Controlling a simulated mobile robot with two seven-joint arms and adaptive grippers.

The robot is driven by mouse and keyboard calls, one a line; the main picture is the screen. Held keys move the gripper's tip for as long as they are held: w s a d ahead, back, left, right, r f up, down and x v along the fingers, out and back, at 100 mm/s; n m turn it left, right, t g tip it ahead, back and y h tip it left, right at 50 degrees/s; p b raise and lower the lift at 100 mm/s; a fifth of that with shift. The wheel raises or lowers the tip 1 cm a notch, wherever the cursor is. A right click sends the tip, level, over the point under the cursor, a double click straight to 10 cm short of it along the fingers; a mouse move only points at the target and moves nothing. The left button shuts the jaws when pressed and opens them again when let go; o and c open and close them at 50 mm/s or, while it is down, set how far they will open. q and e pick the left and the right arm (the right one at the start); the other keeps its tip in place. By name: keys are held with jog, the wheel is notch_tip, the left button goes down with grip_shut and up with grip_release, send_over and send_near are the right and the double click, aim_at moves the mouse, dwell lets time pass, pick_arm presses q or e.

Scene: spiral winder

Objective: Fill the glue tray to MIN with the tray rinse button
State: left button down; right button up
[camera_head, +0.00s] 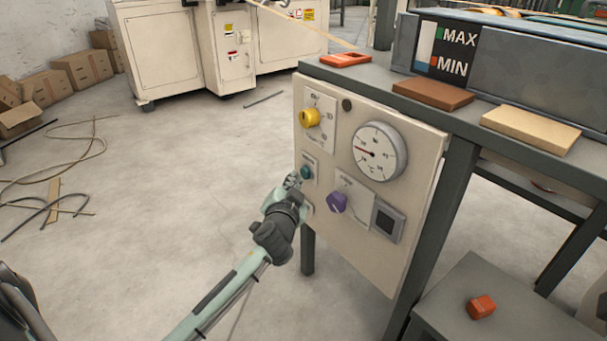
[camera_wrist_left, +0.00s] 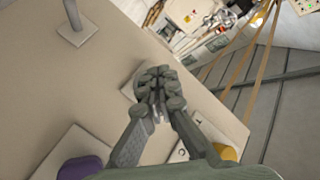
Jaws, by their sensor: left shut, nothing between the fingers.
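The glue tray (camera_head: 510,65) is the grey trough at the upper right. Its level plate (camera_head: 455,52) reads MAX with a green mark and MIN with a red mark; I cannot read the level surely. A teal button (camera_head: 306,173) sits on the cream control panel (camera_head: 352,270). My left gripper (camera_head: 294,181) is shut and empty, its tips right beside the button; I cannot tell whether they touch it. In the left wrist view the shut fingers (camera_wrist_left: 157,100) point at the panel and hide the button on its small plate. My right gripper is not in view.
The panel also carries a yellow knob (camera_head: 310,117), a purple knob (camera_head: 337,202), a round gauge (camera_head: 380,150) and a grey square switch (camera_head: 384,219). Brown (camera_head: 432,94) and tan (camera_head: 530,129) blocks lie on the bench.

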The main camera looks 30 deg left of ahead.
pick_arm(q)
jog(key=shift+w+d, duration=0.3)
jog(key=shift+w, duration=0.3)
dwell(2.3)
jog(key=shift+s, duration=0.1)
dwell(0.8)
jog(key=shift+s+a, duration=0.35)
jog(key=shift+s, duration=0.4)
jog(key=s, duration=0.1)
jog(key=s+a+p, duration=0.1)
jog(key=s, duration=0.1)
jog(key=s+a, duration=0.1)
jog(key=shift+s, duration=0.3)
dwell(0.9)
